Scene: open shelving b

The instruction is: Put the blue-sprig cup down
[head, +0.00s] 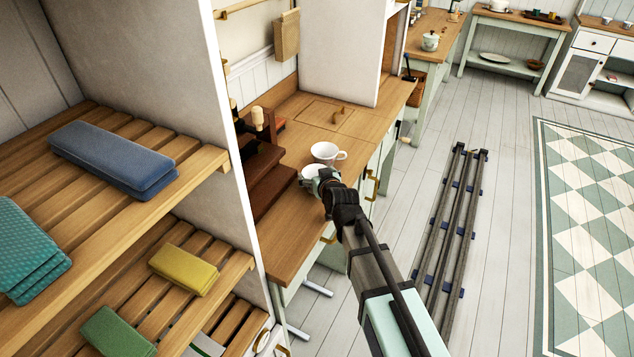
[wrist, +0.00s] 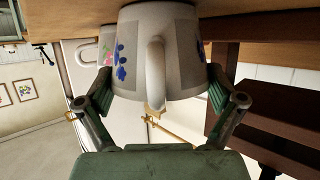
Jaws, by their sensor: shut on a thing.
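The blue-sprig cup (wrist: 185,60) is white with blue flowers on its side. It fills the middle of the wrist view, its handle toward the camera. That view is upside down, so the cup is upright. My gripper (wrist: 158,85) is shut on it, one finger on each side. In the head view my gripper (head: 324,183) is over the wooden counter, and the held cup (head: 310,171) shows only partly behind it. The cup's base is at the counter top (wrist: 260,28), but I cannot tell whether it touches.
Another white cup (head: 328,153) stands just beyond the held one. Brown wooden steps (head: 262,172) stand to the left on the counter. A tall white panel (head: 235,130) and slatted shelves with folded cloths (head: 112,158) are further left.

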